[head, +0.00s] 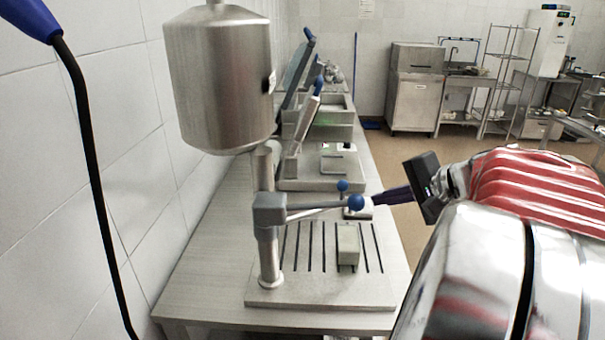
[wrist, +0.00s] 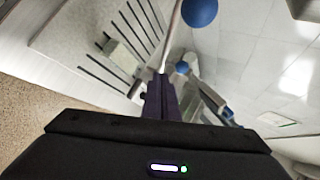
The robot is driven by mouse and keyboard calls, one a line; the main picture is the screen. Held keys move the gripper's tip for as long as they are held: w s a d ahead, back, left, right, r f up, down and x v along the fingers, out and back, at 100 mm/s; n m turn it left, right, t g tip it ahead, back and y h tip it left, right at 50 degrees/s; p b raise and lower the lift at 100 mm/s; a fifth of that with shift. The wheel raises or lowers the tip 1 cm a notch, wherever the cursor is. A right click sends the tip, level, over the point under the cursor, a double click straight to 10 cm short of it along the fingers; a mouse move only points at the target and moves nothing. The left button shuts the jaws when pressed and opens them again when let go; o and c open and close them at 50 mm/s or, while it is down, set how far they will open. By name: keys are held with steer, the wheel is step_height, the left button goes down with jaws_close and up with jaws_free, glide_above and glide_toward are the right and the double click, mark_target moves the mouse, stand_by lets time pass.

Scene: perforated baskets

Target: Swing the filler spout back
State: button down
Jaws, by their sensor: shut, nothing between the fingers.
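The filler is a steel tank (head: 220,85) on a post (head: 267,255) with a grey joint block (head: 269,209). A thin spout-like rod (head: 315,209) reaches right from the block towards a blue ball (head: 356,203); I cannot tell exactly how the two join. A large blue ball (wrist: 199,12) and a thin rod also show at the top of the wrist view. My gripper (head: 376,200) is shut and empty, its dark fingers just right of the ball in the head view. It also shows in the wrist view (wrist: 160,85). Whether it touches the rod or ball is unclear.
A small block (head: 348,244) stands on the slotted base plate (head: 320,290) below the rod. A second blue ball (head: 342,186) and tilted blue-ended levers stand behind on the bench. A tiled wall with a black hose (head: 90,180) bounds the left. Open floor lies right of the bench.

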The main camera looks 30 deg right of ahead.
steer(key=w+f, duration=0.2)
steer(key=w, duration=0.5)
steer(key=shift+w+a, duration=0.2)
steer(key=shift+a, duration=0.25)
